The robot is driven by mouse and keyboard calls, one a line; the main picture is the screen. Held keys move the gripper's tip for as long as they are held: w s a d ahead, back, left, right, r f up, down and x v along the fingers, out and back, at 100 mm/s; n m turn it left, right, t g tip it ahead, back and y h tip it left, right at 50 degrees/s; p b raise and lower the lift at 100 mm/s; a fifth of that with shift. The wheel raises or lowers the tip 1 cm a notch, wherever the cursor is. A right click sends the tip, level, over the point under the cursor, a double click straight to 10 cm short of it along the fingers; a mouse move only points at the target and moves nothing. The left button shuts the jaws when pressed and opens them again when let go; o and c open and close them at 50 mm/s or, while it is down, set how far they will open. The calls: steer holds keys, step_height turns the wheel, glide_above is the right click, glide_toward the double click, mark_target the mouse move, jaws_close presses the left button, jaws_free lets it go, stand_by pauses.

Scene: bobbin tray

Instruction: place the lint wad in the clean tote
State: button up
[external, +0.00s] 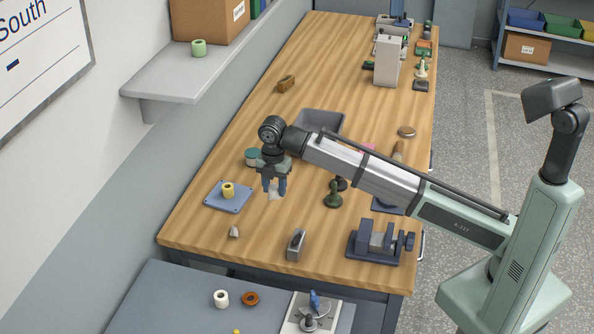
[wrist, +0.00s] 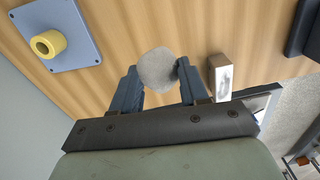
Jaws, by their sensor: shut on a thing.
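The lint wad, a rough pale grey ball, sits between my fingertips in the wrist view (wrist: 158,69). It also shows as a pale lump below the fingers in the external view (external: 274,194). My gripper (external: 274,188) is shut on it and points down over the table's near left part, just right of the blue tray. Whether the wad touches the table is hard to tell. A grey open tote (external: 334,117) stands farther back on the table, partly hidden behind my arm; no label on it is readable.
A yellow bobbin (external: 228,190) stands on a blue square tray (external: 214,203). A small pale cone (external: 234,232), a grey metal block (external: 296,244), a dark vise (external: 380,242) and a dark green stand (external: 333,196) are nearby. A teal-rimmed round container (external: 251,157) is behind the gripper.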

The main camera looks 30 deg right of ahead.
steer(key=w+d+m, duration=0.3)
steer(key=w+d, duration=1)
steer(key=d, duration=0.4)
steer(key=w+d+m, duration=0.2)
steer(key=w+d, duration=1.1)
steer(key=d, duration=0.4)
steer(key=shift+w+a+f+n, duration=0.15)
steer(key=shift+w+f+n, duration=0.35)
steer(key=shift+f+n, duration=0.8)
steer(key=shift+w+a+f+n, duration=0.15)
steer(key=shift+w+f+n, duration=0.5)
steer(key=shift+f, duration=1.1)
steer(key=shift+w+a+f+n, duration=0.15)
steer(key=shift+w+f+n, duration=0.25)
steer(key=shift+f+n, duration=0.95)
steer(key=shift+f, duration=0.35)
steer(key=o, duration=1)
step_height(320, 180, up, 12)
steer(key=shift+r, duration=0.2)
